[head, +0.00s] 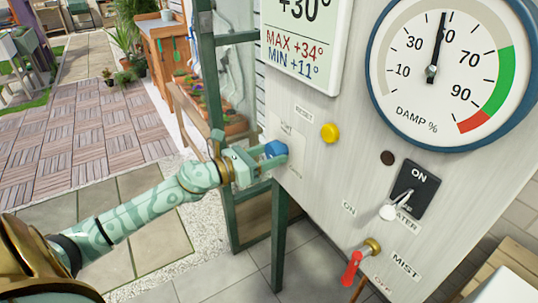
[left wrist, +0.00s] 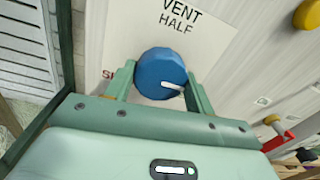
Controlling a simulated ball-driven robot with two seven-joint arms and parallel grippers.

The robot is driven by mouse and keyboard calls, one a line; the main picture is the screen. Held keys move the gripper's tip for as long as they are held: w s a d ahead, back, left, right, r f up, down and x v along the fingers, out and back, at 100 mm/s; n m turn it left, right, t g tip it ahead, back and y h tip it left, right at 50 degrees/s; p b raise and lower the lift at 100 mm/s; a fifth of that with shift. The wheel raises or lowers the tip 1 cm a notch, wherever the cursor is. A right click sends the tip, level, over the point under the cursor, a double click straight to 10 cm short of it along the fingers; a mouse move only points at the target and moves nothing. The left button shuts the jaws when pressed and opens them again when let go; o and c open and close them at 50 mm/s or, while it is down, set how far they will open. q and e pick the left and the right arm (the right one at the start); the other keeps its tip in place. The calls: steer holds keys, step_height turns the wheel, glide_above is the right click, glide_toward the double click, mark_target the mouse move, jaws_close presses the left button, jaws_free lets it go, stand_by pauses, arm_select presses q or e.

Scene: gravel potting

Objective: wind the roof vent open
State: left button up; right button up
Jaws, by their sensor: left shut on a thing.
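The blue vent knob (left wrist: 160,74) sits on a white label plate (left wrist: 218,25) on the panel, under the words "VENT" and "HALF". A white mark on the knob's face points to the right and slightly down in the left wrist view. My left gripper (head: 262,155) is shut on this knob, one finger on each side of it; it fills the middle of the left wrist view (left wrist: 158,88). In the head view the knob (head: 276,149) shows partly between the fingers. The lower part of the plate is hidden by the gripper. My right gripper is not seen.
The grey panel (head: 345,130) also carries a yellow button (head: 330,132), a humidity dial (head: 450,70), a black switch (head: 412,190) and a red-handled mist tap (head: 351,270). A green-framed glass door (head: 204,70) stands close behind my left gripper. The paving at left is open.

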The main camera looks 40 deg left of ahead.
arm_select(q)
steer(key=shift+f, duration=0.25)
steer(key=o, duration=1)
steer(key=shift+r, duration=0.15)
steer(key=shift+s, duration=0.1)
steer(key=v, duration=1.6)
steer(key=shift+a, duration=0.1)
